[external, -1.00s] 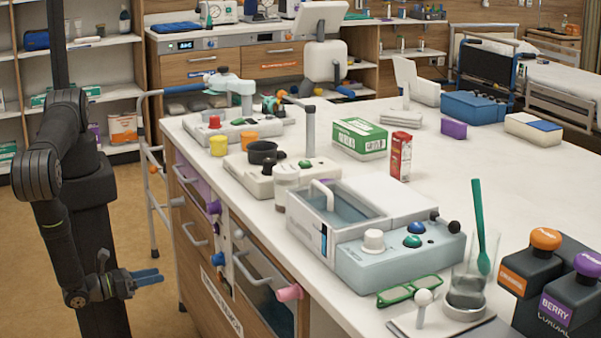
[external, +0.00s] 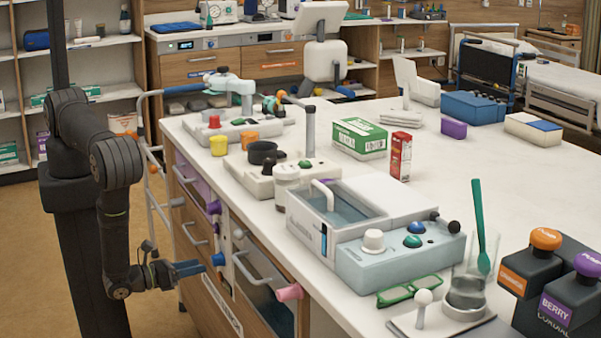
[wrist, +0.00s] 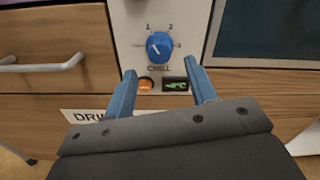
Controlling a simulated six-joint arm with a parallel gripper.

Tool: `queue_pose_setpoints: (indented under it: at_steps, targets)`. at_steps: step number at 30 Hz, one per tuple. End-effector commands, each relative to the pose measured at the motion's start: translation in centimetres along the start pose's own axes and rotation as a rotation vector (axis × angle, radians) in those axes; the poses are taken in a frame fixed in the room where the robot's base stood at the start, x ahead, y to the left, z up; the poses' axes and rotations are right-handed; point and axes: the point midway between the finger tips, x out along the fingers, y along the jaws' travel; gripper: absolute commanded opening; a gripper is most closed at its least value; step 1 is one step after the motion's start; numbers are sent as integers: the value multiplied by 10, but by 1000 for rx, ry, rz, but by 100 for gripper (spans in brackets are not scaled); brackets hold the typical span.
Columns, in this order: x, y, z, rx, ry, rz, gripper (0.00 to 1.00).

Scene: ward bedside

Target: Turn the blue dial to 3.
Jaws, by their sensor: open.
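The blue dial (wrist: 159,45) is on a pale upright panel, above the word CHILL, with 1, 2 and 3 marked around it. A pale mark on its face seems to point to the upper left, towards the 1 side; its exact setting is too small to tell. In the external view the blue dial (external: 218,259) is on the front of the cabinet. My gripper (external: 202,267) is just left of it. In the wrist view my gripper (wrist: 160,67) is open and empty, its blue fingers spread below the dial and apart from it.
Below the dial are an orange button (wrist: 146,84) and a small green display (wrist: 176,85). A drawer with a bar handle (wrist: 42,62) is to the left, a dark window (wrist: 270,30) to the right. A pink knob (external: 290,292) sticks out right of the dial.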

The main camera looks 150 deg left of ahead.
Motion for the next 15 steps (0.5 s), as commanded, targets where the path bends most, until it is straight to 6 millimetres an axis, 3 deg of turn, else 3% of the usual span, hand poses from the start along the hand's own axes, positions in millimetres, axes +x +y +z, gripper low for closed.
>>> queue_pose_setpoints:
  at_steps: [9, 15]
  targets:
    - [38, 0, 0, -2, -1, 4, 52]
    - [50, 0, 0, -1, 0, 1, 52]
